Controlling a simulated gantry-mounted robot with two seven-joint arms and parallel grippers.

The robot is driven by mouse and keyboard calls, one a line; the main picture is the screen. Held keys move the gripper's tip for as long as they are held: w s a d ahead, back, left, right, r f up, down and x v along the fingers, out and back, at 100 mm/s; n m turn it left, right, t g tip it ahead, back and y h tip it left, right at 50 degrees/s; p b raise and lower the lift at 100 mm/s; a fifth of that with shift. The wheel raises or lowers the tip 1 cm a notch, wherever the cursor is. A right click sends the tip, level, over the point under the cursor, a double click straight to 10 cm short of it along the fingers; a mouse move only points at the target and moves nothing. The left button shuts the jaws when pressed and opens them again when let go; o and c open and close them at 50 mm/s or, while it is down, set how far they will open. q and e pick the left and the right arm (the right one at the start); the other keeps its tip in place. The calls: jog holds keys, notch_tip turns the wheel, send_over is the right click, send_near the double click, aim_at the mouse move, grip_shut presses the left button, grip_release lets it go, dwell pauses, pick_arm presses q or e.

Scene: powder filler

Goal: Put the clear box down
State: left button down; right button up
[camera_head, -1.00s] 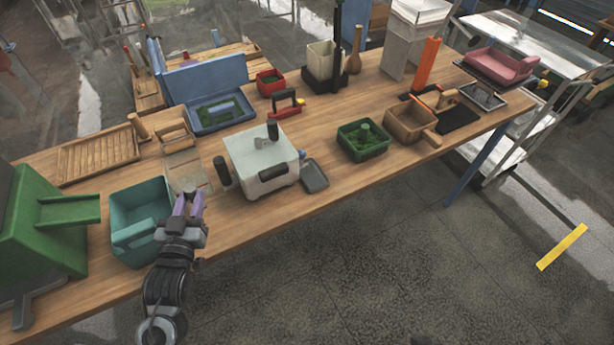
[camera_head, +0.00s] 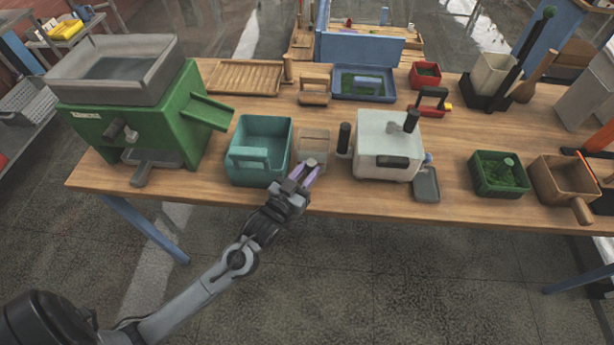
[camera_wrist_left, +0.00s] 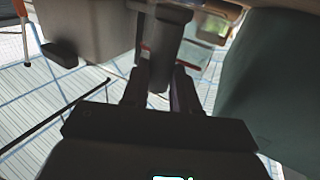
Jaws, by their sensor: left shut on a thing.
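The clear box (camera_head: 314,139) is a see-through box between the teal bin and the white machine in the head view. My left gripper (camera_head: 303,174) has purple fingers and is shut on the near side of the clear box. Whether the bottom of the box touches the table is hard to tell. In the left wrist view the fingers (camera_wrist_left: 160,92) are close together, and the part of the box between them is hard to make out. My right gripper is not in view.
The teal bin (camera_head: 247,166) stands close on the left and the white machine (camera_head: 389,150) close on the right. A green hopper machine (camera_head: 150,125) is at far left. A wooden rack (camera_head: 245,78) and a blue tray (camera_head: 363,88) lie behind. The wooden table's front edge is near.

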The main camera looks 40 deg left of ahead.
pick_arm(q)
jog(key=shift+f, duration=0.75)
jog(key=shift+f, duration=0.1)
jog(key=c, duration=0.9)
grip_release()
jog(key=shift+o, duration=0.2)
